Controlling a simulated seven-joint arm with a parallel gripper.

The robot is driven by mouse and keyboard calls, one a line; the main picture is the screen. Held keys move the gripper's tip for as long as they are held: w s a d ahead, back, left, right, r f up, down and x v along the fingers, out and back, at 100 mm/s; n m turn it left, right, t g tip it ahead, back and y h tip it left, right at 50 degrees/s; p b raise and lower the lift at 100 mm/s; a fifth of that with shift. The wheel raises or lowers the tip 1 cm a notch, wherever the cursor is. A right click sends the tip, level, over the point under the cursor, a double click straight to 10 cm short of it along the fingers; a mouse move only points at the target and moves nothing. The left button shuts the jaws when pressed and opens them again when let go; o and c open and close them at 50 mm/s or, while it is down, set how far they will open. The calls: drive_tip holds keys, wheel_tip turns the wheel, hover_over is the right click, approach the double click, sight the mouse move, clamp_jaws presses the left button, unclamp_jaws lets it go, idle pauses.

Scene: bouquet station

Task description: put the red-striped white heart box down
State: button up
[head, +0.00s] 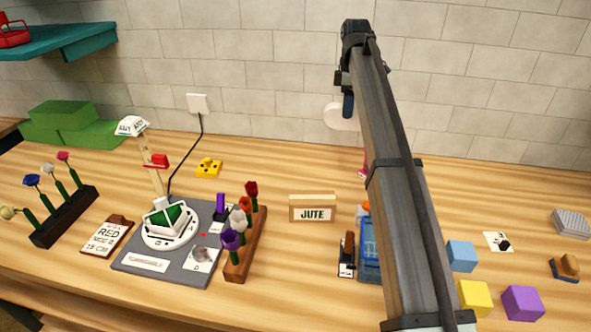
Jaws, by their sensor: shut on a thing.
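A pale white rounded thing (338,117), apparently the heart box, shows at the far end of my arm, against the tiled wall. No red stripes can be made out at this size, and part of it is hidden behind the arm. My gripper (348,106) shows only as a small dark part at the white thing, shut on it. The white thing is held up, apart from the wooden table (300,170) below.
A JUTE sign (313,208) stands at the table's middle, with a blue tray (369,248) partly behind my arm. Blue (461,256), yellow (474,298) and purple (523,303) blocks are at right. A grey turntable mat (135,263) and flower racks fill the left.

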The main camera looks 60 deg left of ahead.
drive_tip(key=s+a, duration=0.8)
drive_tip(key=s, duration=0.5)
drive_tip(key=shift+w+f, duration=0.15)
drive_tip(key=shift+f, duration=2.35)
drive_tip(key=shift+w+f, duration=0.15)
drive_tip(key=shift+f, duration=2.35)
drive_tip(key=shift+w+f, duration=0.15)
drive_tip(key=shift+f, duration=2.35)
drive_tip(key=shift+f, duration=0.15)
drive_tip(key=o, duration=1.2)
drive_tip(key=shift+c, duration=0.2)
wheel_tip(320, 180, up, 12)
